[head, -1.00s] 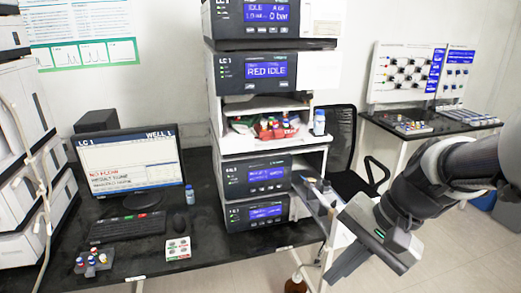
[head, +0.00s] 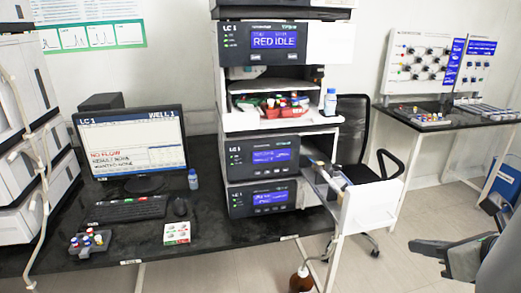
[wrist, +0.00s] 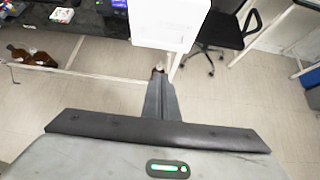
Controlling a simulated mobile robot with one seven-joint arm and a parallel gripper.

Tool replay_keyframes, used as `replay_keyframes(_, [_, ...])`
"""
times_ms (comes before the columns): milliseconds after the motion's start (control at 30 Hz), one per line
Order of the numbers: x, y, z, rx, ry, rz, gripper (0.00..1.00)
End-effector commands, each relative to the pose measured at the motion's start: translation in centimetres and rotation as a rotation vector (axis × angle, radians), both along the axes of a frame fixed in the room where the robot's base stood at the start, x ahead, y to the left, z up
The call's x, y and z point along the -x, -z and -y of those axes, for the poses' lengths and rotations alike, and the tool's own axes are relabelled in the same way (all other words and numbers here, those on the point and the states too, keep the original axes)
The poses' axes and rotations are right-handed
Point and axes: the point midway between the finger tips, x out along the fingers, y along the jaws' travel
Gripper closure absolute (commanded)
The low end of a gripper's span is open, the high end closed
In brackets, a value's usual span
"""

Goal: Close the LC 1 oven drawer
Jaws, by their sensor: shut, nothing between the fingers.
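The LC 1 stack's drawer sticks out to the right of the lower units, with small items in its tray (head: 327,181) and a white front panel (head: 370,207) at its outer end. The drawer stands open. In the wrist view a white panel (wrist: 168,22), apparently the drawer front, is beyond my fingers. My gripper (head: 416,247) is at the lower right in the head view, apart from the panel and to its right. In the wrist view my gripper (wrist: 160,78) is shut and empty, pointing towards the panel.
The LC 1 stack (head: 262,156) stands on a black bench (head: 90,256) with a monitor (head: 135,150). A black chair (head: 352,140) is behind the drawer. A second bench (head: 455,125) stands at the right. Brown bottles are on the floor (wrist: 35,57). Floor between gripper and drawer looks clear.

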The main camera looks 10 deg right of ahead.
Motion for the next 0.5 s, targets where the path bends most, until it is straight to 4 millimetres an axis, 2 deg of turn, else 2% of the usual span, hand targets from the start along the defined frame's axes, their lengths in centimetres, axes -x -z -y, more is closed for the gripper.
replay_keyframes(33, [-0.9, 1.7, -0.2, -0.001, -0.004, -0.001, 1.0])
replay_keyframes(300, [-5.3, 5.2, -0.6, 0.0, -0.004, 0.0, 1.0])
replay_keyframes(367, [-6.4, 3.9, -0.6, 0.003, -0.005, -0.001, 1.0])
replay_keyframes(500, [-8.0, 3.6, -0.7, 0.003, -0.003, -0.001, 1.0])
